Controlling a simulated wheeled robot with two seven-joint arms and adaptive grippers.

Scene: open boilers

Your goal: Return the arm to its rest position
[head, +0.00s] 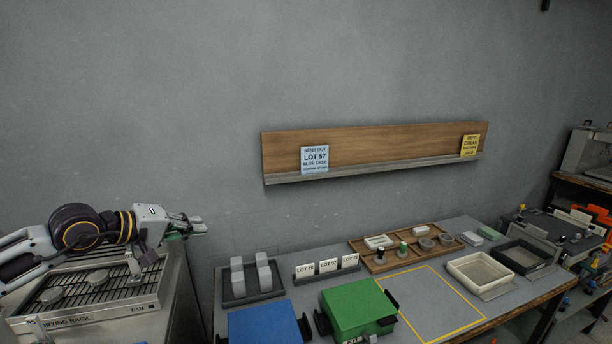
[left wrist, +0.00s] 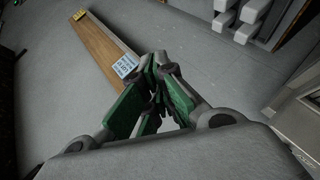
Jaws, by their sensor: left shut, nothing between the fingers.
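My left arm comes in from the left in the head view. Its gripper (head: 198,226) hangs above the right edge of the drying rack unit (head: 100,308), in front of the bare grey wall. In the left wrist view the green-padded fingers (left wrist: 160,82) meet at their tips, shut with nothing between them. The left gripper is apart from the table and everything on it. My right gripper is in neither view.
The table (head: 420,290) at right bears a blue case (head: 265,326), a green case (head: 358,307), a wooden tray (head: 384,268) and a cream tray (head: 480,272). A wall shelf (head: 375,150) holds two cards. A gap separates rack and table.

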